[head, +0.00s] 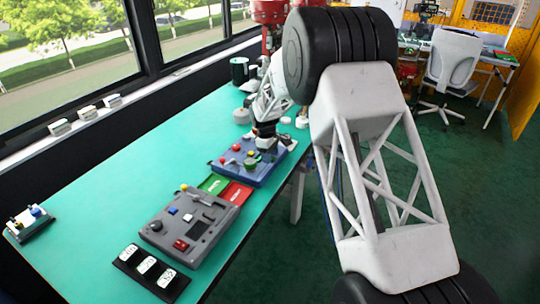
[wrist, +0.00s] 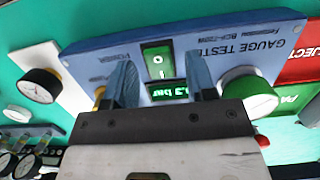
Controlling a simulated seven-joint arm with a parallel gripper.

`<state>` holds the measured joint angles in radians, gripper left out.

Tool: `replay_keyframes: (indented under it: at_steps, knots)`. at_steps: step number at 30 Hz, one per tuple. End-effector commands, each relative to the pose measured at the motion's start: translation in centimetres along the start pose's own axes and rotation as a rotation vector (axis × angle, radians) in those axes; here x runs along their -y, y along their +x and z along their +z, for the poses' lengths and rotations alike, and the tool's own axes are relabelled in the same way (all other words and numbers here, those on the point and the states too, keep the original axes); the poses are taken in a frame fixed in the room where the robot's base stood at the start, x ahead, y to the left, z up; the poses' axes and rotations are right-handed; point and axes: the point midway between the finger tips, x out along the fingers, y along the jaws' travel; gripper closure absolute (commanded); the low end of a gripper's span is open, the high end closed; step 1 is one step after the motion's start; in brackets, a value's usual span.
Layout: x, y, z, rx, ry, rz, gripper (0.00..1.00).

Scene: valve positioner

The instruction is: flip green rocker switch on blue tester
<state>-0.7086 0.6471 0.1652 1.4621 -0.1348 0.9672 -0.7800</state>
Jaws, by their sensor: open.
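The blue tester (head: 232,172) lies on the teal bench in the head view, and its blue panel (wrist: 215,42) with "GAUGE TESTER" lettering fills the upper middle of the wrist view. The green rocker switch (wrist: 157,61) is on that panel, marked with a line and a circle. A green-lit display (wrist: 168,91) sits just below it, partly hidden by my gripper. My gripper (wrist: 159,62) is open, its two fingers on either side of the switch with nothing between them. I cannot tell whether the fingertips touch the panel. In the head view, my gripper (head: 266,142) is over the tester's far part.
A green-capped knob (wrist: 248,84) stands right of the fingers. A round gauge (wrist: 40,85) is at left. Red (head: 236,193) and green (head: 213,184) cards lie beside the tester. A grey control box (head: 160,235) and a black tray (head: 127,262) are nearer. The bench's left side is mostly clear.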

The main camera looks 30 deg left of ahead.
Motion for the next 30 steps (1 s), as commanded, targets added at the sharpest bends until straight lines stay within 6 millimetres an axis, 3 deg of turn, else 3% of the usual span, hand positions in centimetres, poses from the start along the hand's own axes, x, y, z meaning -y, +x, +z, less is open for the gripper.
replay_keyframes:
  at_steps: [8,22,30]
  knots:
    - [0.0,-1.2,0.0,-0.001,0.000,0.001,0.49]
    - [0.0,-6.7,0.0,0.000,0.000,0.000,0.49]
    - [0.0,-7.8,0.0,0.000,0.000,0.000,0.49]
